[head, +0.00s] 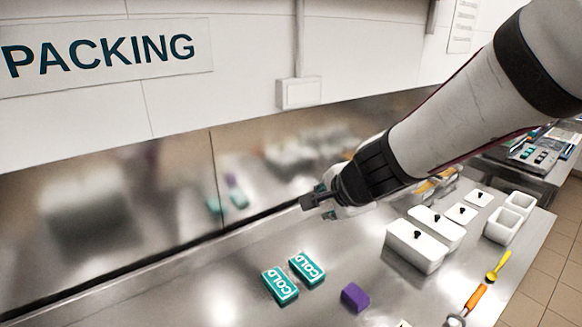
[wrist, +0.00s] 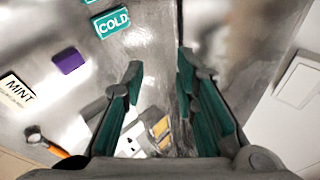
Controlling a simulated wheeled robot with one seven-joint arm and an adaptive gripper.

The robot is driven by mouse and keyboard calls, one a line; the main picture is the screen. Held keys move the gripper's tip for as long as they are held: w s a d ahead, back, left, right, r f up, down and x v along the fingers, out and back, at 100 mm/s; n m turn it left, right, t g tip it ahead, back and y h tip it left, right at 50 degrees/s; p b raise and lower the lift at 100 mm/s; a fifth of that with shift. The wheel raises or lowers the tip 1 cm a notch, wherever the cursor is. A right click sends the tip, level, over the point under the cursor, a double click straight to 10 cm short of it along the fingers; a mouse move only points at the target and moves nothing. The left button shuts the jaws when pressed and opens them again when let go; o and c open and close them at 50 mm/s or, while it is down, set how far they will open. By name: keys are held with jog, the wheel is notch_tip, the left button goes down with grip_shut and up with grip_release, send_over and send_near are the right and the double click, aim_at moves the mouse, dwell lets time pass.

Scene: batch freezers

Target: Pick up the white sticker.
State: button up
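A small white card with the dark word MINT (wrist: 15,90) lies at the left edge of the wrist view, on the steel counter. It is the only white label-like piece I can make out on the counter; I cannot tell for sure that it is the sticker. In the head view only a sliver of a pale card (head: 403,323) shows at the bottom edge. My gripper (wrist: 160,65) is open, with nothing between its teal-padded fingers. In the head view my gripper (head: 316,200) hangs above the back of the counter, well away from the card.
Two teal COLD blocks (head: 280,286) and a purple block (head: 354,297) lie on the steel counter (head: 215,300). White lidded tubs (head: 416,247), open white containers (head: 503,229), a yellow spoon (head: 498,266) and an orange-handled scoop (head: 476,297) are at right. A wall runs behind.

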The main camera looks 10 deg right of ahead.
jog(key=d+f+m+g+h, duration=0.2)
jog(key=d+f+m, duration=0.25)
jog(key=f, duration=0.25)
jog(key=s+f+m+g, duration=0.3)
jog(key=s+f, duration=0.3)
jog(key=f, duration=0.1)
jog(key=s+f+m+g, duration=0.3)
jog(key=s+f+m, duration=0.1)
jog(key=s+f, duration=0.2)
jog(key=s+d+f+m+g+h, duration=0.1)
jog(key=s+f+m+g, duration=0.2)
jog(key=s+f, duration=0.3)
notch_tip(320, 180, down, 2)
jog(key=shift+d+f+m+g+p, duration=0.1)
jog(key=shift+m+g+p, duration=0.2)
jog(key=shift+m+p, duration=0.1)
jog(key=shift+s+d+f, duration=0.1)
jog(key=shift+f, duration=0.25)
jog(key=s+f+p, duration=0.1)
jog(key=s+d+f+p, duration=0.1)
jog(key=shift+s+d+f, duration=0.1)
jog(key=shift+d+f, duration=0.05)
jog(key=shift+f, duration=0.25)
jog(key=shift+d+f, duration=0.15)
jog(key=shift+f, duration=0.75)
